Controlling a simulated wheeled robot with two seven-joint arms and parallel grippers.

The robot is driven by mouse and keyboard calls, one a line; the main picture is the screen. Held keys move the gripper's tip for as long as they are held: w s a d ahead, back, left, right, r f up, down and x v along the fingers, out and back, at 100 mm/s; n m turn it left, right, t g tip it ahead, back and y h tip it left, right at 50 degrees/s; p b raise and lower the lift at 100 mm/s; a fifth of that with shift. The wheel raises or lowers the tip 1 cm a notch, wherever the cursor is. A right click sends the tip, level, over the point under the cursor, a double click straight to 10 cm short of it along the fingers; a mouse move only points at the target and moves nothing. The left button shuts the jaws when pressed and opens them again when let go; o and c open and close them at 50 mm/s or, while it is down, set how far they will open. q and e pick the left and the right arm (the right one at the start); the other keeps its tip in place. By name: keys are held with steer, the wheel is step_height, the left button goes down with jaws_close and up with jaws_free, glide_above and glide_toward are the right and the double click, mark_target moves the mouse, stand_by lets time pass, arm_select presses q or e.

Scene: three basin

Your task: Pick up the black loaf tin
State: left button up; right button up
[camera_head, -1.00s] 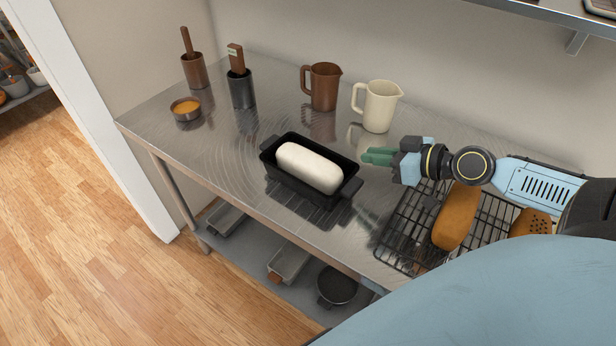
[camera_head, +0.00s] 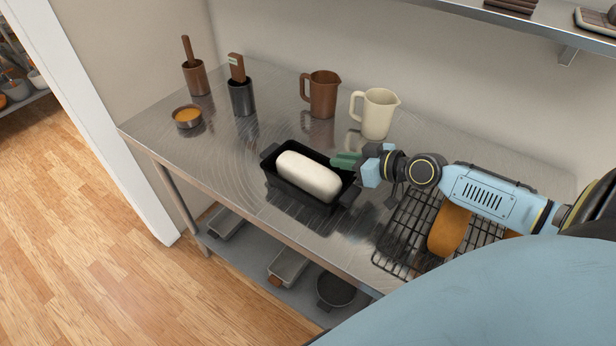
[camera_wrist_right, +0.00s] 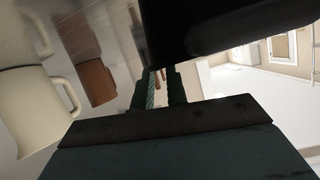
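The black loaf tin (camera_head: 285,188) stands on the steel table with a pale, smooth loaf of dough (camera_head: 308,174) in it. It has a handle at each end. My right gripper (camera_head: 345,160) reaches in from the right, its green fingers at the tin's far right rim. I cannot tell whether they touch it. In the right wrist view the fingers (camera_wrist_right: 158,88) are apart with a gap between them, and a large dark shape, likely the tin (camera_wrist_right: 205,22), fills the top. My left gripper is not in view.
A cream jug (camera_head: 378,115) and a brown jug (camera_head: 322,95) stand behind the tin. A wire rack (camera_head: 402,228) with baked loaves (camera_head: 449,230) lies under my right arm. Two utensil pots and a small bowl (camera_head: 187,117) are at the left. A wall shelf (camera_head: 480,22) hangs above.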

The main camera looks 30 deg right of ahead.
mark_target(324, 158)
steer(key=shift+p+x, duration=0.35)
steer(key=shift+x, duration=1.85)
steer(key=shift+a+r, duration=0.1)
steer(key=shift+c, duration=0.2)
jaws_close()
steer(key=shift+r, duration=0.15)
